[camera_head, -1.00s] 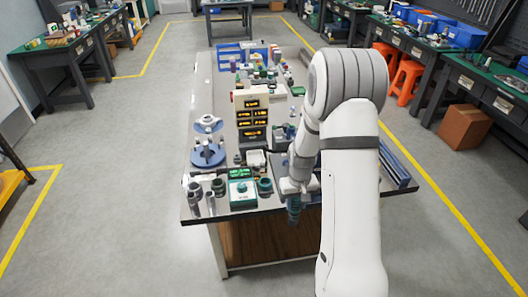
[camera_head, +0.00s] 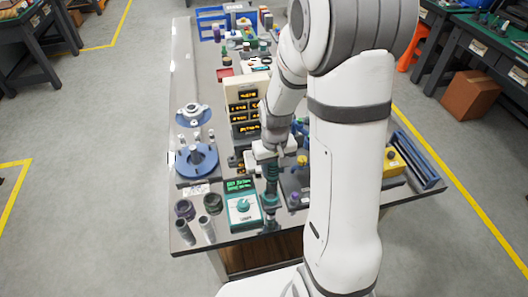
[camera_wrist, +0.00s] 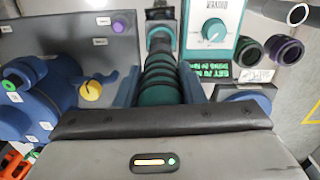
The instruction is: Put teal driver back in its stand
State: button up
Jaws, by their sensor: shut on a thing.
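My gripper (camera_wrist: 160,92) is shut on the teal driver (camera_wrist: 158,78), whose ribbed teal body lies between the two blue fingers. In the head view the driver (camera_head: 271,183) hangs roughly upright below my wrist, just right of the teal-and-white driver controller (camera_head: 242,207). The controller, with its round teal knob, also shows in the wrist view (camera_wrist: 211,28). A dark grey piece (camera_wrist: 160,14) lies beyond the driver's far end in the wrist view. I cannot tell whether it is the stand or whether the driver touches it.
Dark ring-shaped cups (camera_head: 184,208) and grey cylinders stand at the table's front left. A blue round fixture (camera_head: 197,160) is behind them. A grey panel with a yellow knob (camera_wrist: 91,90) and a purple knob (camera_wrist: 118,27) is close beside the driver. A display tower (camera_head: 241,108) stands behind.

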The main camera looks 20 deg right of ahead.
aim_at(272, 181)
jog(key=shift+w+f, duration=0.1)
jog(key=shift+w, duration=0.1)
jog(key=shift+f+b, duration=1.5)
jog(key=shift+f, duration=0.4)
jog(key=shift+s, duration=0.1)
jog(key=shift+f, duration=0.1)
jog(key=shift+f+b, duration=0.5)
jog(key=shift+b, duration=0.1)
jog(key=shift+f+b, duration=0.75)
jog(key=shift+f, duration=0.05)
dwell(0.7)
jog(key=o, duration=1.2)
jog(key=shift+a, duration=0.1)
jog(key=shift+c, duration=0.2)
